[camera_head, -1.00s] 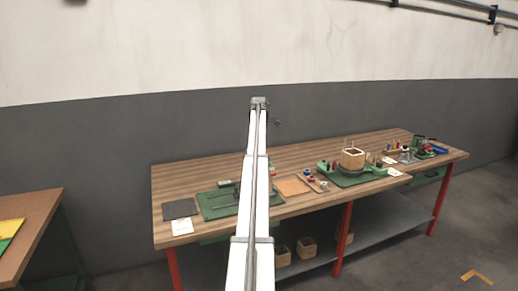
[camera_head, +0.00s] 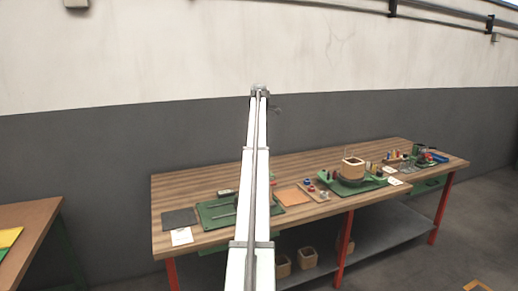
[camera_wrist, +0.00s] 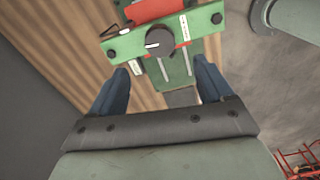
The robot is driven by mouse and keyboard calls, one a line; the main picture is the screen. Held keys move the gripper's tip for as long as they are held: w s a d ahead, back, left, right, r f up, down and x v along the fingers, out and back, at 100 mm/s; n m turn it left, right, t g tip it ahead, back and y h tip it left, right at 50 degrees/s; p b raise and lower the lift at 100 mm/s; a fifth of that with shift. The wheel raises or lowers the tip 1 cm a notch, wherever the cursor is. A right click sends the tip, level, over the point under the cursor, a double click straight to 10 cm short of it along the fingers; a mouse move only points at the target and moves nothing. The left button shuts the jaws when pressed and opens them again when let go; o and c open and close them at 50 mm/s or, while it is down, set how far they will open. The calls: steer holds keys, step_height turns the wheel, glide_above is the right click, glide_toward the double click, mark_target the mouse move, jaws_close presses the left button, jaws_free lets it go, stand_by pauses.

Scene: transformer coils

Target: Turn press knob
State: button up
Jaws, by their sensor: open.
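A round black knob (camera_wrist: 159,41) with a white mark sits on the front of a green panel (camera_wrist: 117,49) in the wrist view. The mark points left. A red block (camera_wrist: 155,10) is just behind the knob, and white label strips lie on either side. My gripper (camera_wrist: 160,72) is open, its two dark blue fingers spread wide with nothing between them. The knob shows beyond the fingertips, roughly midway between them, and appears apart from them. In the head view I cannot make out the gripper or the knob clearly.
Another table (camera_head: 30,215) stands at far left. A grey rounded part (camera_wrist: 298,18) is right of the panel.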

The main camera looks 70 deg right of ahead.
steer(key=shift+r, duration=1.95)
